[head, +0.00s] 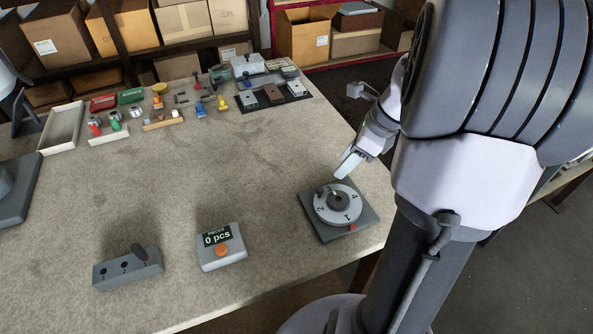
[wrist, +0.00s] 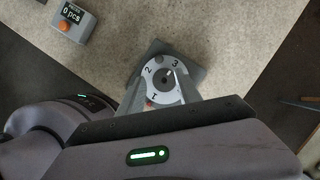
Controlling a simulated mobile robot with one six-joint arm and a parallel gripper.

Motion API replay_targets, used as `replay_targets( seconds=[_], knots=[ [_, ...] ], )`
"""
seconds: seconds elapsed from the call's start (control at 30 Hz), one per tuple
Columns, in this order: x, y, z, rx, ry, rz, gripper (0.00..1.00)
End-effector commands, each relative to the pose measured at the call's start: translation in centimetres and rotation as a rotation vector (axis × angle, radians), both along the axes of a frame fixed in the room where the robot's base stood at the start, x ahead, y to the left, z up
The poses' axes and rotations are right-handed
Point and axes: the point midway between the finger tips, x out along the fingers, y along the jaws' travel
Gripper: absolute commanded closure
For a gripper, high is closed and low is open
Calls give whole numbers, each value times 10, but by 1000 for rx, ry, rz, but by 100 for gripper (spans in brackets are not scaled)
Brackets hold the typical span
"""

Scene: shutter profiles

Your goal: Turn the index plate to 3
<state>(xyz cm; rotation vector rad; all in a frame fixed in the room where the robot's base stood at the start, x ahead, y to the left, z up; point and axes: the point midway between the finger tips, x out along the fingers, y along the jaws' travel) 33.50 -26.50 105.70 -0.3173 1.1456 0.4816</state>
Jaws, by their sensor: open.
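The index plate (head: 340,213) is a light grey disc marked 1 to 4 on a dark grey square base (head: 318,226), near the table's right edge. It has a dark hub in the middle and a small dark spot near its left rim. A red mark (head: 352,227) sits on the base at the front, with the 1 closest to it. The 3 is on the far side. My gripper (head: 347,167) is open and empty, above the plate's far side. In the wrist view the plate (wrist: 158,86) shows between my fingers (wrist: 161,88); I cannot tell whether they touch it.
A counter box (head: 221,250) reading "0 pcs" with an orange button stands left of the plate. A grey switch box (head: 127,270) stands farther left. Several small parts and a white tray (head: 63,128) are at the back. The table's middle is clear.

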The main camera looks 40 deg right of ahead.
Motion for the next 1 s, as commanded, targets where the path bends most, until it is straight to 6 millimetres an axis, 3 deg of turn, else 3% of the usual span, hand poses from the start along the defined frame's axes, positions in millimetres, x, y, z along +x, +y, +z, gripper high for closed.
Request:
replay_targets(
  seconds=[0.03,0.3,0.5,0.77,0.8,1.0],
  knots=[
    [5,4,-22,3,3,4,59],
    [29,20,-90,0,2,5,59],
    [38,25,-110,-1,1,5,59],
    [39,25,-111,-2,0,5,59],
    [39,25,-111,-2,0,5,61],
    [39,25,-111,-2,0,5,100]
  ],
)
